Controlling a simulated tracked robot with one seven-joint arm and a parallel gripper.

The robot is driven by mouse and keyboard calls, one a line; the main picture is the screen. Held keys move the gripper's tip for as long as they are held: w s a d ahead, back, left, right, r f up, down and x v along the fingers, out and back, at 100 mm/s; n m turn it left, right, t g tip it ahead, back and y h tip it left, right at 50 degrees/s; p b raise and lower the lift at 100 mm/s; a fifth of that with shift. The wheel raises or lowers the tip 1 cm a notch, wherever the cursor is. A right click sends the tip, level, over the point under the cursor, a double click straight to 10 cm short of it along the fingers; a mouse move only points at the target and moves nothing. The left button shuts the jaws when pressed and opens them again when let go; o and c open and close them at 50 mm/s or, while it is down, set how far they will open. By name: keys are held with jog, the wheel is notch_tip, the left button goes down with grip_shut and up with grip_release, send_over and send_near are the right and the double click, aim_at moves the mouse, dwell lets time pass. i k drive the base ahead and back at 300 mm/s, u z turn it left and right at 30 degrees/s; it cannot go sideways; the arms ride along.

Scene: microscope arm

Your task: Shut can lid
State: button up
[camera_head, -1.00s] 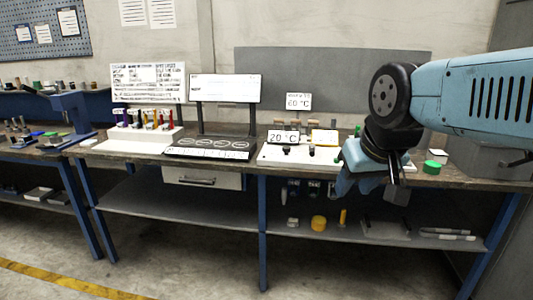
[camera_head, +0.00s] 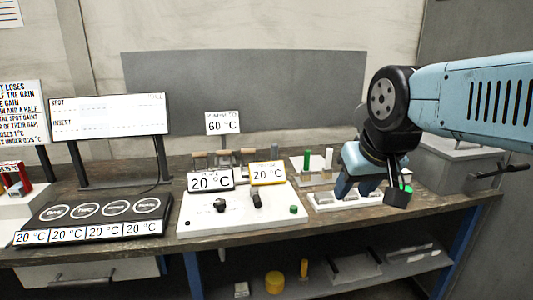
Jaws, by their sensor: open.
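I cannot pick out a can or its lid for certain. A grey box (camera_head: 458,165) with a flat top and a dark handle stands at the right end of the bench, partly behind my arm. A small green piece (camera_head: 407,188) shows by my gripper, mostly hidden by it. My gripper (camera_head: 372,195) is open and points down over the right part of the bench, in front of a low white holder (camera_head: 326,203). I see nothing held between its fingers.
A white panel (camera_head: 225,218) with knobs and two 20 °C displays is left of the gripper. A green rod (camera_head: 307,159) and a white rod (camera_head: 328,158) stand behind the white holder. A dark four-ring plate (camera_head: 98,208) is farther left. A lower shelf (camera_head: 330,285) holds several items.

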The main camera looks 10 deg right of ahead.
aim_at(361, 113)
jog(key=z, duration=0.4)
jog(key=i, duration=1.05)
jog(key=z, duration=0.75)
jog(key=i, duration=0.45)
jog(key=z, duration=0.25)
jog(key=k, duration=0.9)
jog(key=z, duration=0.25)
jog(key=i, duration=0.9)
jog(key=u, duration=0.1)
